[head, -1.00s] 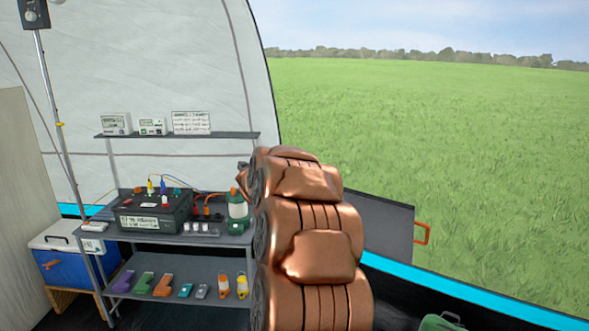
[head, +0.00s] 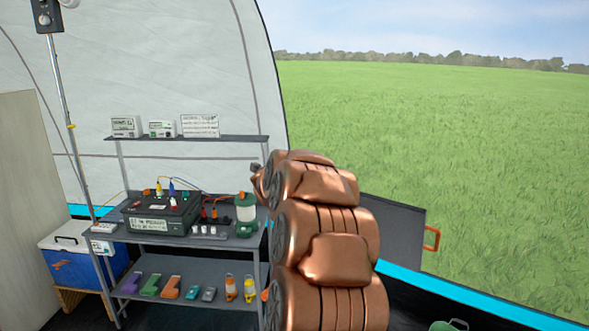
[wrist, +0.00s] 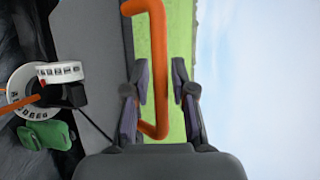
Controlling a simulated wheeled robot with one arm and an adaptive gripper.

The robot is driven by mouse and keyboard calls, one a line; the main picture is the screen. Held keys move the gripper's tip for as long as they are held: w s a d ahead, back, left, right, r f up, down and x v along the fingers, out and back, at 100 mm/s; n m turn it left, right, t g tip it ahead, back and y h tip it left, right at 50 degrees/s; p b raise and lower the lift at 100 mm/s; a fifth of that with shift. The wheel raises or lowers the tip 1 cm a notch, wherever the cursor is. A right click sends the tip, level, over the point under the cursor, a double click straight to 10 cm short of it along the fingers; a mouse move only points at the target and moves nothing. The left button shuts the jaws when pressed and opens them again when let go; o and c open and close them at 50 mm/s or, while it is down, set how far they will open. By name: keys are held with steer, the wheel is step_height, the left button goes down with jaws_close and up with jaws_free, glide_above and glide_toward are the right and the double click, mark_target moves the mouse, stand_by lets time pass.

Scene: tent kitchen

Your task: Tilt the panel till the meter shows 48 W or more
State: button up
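The dark grey panel (head: 392,228) stands at the tent's open side, partly hidden behind my arm in the head view. Its orange handle (head: 432,238) sticks out at its right edge. In the wrist view the handle (wrist: 158,70) runs between the two fingers of my gripper (wrist: 161,78), which is open, with small gaps beside the bar. The gripper is hidden in the head view. Two small white boxes with displays, one at the left (head: 126,126) and one beside it (head: 162,129), stand on the upper shelf. Either may be the meter; I cannot read them.
A shelf unit (head: 185,238) left of my arm holds a black power box (head: 160,214), a lantern (head: 246,214) and several small tools. A blue cooler (head: 75,262) stands farther left. In the wrist view a white reel (wrist: 22,88) and a green case (wrist: 46,135) lie at left.

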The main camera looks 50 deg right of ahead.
steer(key=shift+a, duration=0.1)
steer(key=v, duration=1.2)
stand_by(0.4)
steer(key=shift+w, duration=0.1)
